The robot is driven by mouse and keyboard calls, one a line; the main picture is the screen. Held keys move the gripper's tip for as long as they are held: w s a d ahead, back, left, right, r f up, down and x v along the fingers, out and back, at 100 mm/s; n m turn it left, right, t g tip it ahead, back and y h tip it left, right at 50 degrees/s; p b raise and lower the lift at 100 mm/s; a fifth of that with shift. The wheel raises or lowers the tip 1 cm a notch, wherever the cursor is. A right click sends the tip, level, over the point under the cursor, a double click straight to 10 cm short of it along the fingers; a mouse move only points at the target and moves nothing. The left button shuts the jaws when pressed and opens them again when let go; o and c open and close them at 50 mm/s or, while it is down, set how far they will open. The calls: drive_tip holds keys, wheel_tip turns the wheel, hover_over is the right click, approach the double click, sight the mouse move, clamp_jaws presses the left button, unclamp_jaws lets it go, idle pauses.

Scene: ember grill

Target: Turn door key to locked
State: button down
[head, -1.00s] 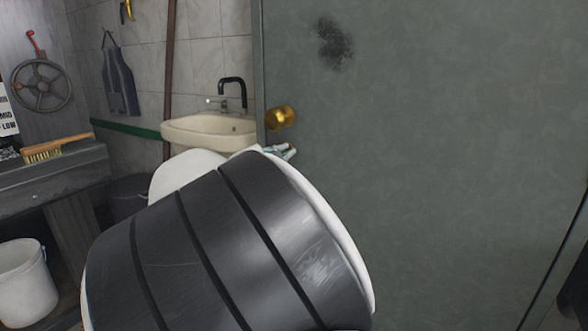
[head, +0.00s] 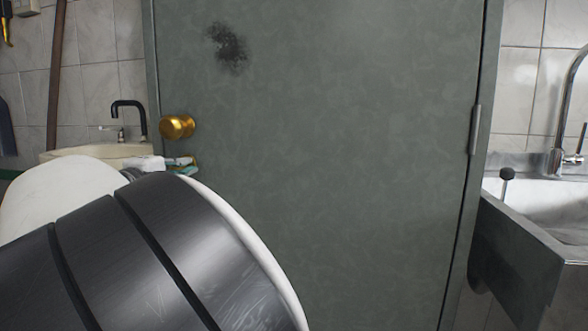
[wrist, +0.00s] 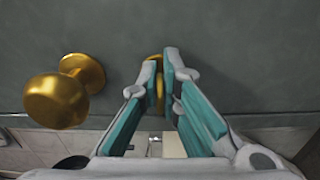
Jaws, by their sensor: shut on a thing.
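The grey-green door (head: 330,150) stands shut ahead. Its round brass knob (head: 177,126) is near the left edge in the head view, and the knob (wrist: 64,95) is left of my gripper in the wrist view. My gripper (wrist: 162,66) is shut on a small gold key (wrist: 159,88) at the door face. The key shows as a narrow strip between the fingertips, so its exact angle is hard to tell. In the head view my gripper (head: 180,163) is just below the knob, mostly hidden behind my arm, and the key is hidden.
A cream basin (head: 100,150) with a black tap (head: 130,106) is left of the door. A steel sink (head: 545,200) with a grey front stands to the right. A dark smudge (head: 229,48) marks the door.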

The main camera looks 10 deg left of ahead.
idle(0.3)
drive_tip(key=c, duration=1.8)
unclamp_jaws()
drive_tip(key=shift+p, duration=0.4)
